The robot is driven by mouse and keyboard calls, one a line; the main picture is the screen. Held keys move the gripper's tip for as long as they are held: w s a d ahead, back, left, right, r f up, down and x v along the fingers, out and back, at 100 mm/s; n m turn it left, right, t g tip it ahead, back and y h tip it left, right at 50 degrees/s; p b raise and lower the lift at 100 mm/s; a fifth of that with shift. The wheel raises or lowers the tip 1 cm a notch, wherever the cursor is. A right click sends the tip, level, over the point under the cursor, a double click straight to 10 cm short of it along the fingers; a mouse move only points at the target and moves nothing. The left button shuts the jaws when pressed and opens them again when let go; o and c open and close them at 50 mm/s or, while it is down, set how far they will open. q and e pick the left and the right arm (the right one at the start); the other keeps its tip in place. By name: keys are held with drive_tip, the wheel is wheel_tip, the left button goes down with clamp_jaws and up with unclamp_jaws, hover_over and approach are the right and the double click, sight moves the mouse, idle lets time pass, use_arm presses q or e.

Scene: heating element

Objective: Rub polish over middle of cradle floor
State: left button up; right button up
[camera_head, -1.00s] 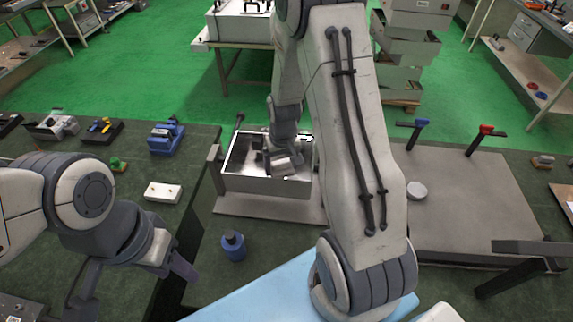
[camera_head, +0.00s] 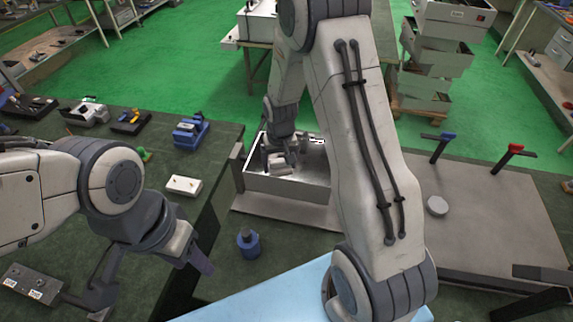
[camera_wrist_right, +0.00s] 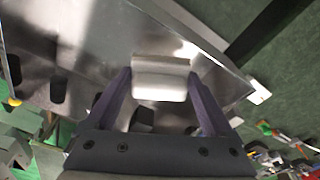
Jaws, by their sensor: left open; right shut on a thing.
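The cradle is an open metal box (camera_head: 290,188) near the middle of the head view. It also shows in the right wrist view (camera_wrist_right: 100,40), with a shiny floor marked by dark slots or reflections. My right gripper (camera_head: 280,160) reaches down into it, shut on a pale block-like pad (camera_wrist_right: 160,78). The pad is down inside the cradle, toward its left part in the head view; whether it touches the floor I cannot tell. My left gripper (camera_head: 152,283) is open and empty at the lower left, away from the cradle. My right arm hides part of the cradle's right side.
A blue knobbed object (camera_head: 248,243) stands in front of the cradle. A white block (camera_head: 184,185) and a blue device (camera_head: 191,130) sit on the left bench. A grey plate (camera_head: 480,215) with blue- and red-handled clamps and a round disc (camera_head: 437,206) lies right.

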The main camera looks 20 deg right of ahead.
drive_tip(key=shift+w+a+r, duration=0.1)
drive_tip(key=shift+w+a, duration=0.45)
drive_tip(key=shift+a, duration=0.2)
drive_tip(key=shift+w+a, duration=0.55)
drive_tip(key=shift+a, duration=0.2)
drive_tip(key=shift+s+d+r+p, duration=0.1)
drive_tip(key=shift+s+d, duration=0.8)
drive_tip(key=shift+d, duration=0.3)
drive_tip(key=shift+s+d+r+p, duration=0.1)
drive_tip(key=shift+s+d, duration=0.8)
drive_tip(key=shift+d, duration=0.3)
drive_tip(key=shift+s+d+r+p, duration=0.1)
drive_tip(key=shift+s+d, duration=0.8)
drive_tip(key=shift+d, duration=0.3)
drive_tip(key=shift+s+d+r, duration=0.1)
drive_tip(key=shift+s+d, duration=0.65)
drive_tip(key=shift+d, duration=0.25)
drive_tip(key=shift+s+d+r, duration=0.1)
drive_tip(key=shift+s+d, duration=0.65)
drive_tip(key=shift+d, duration=0.25)
drive_tip(key=shift+r+p, duration=2.35)
drive_tip(key=shift+r, duration=0.6)
wheel_tip(320, 180, up, 3)
drive_tip(key=shift+p, duration=1.2)
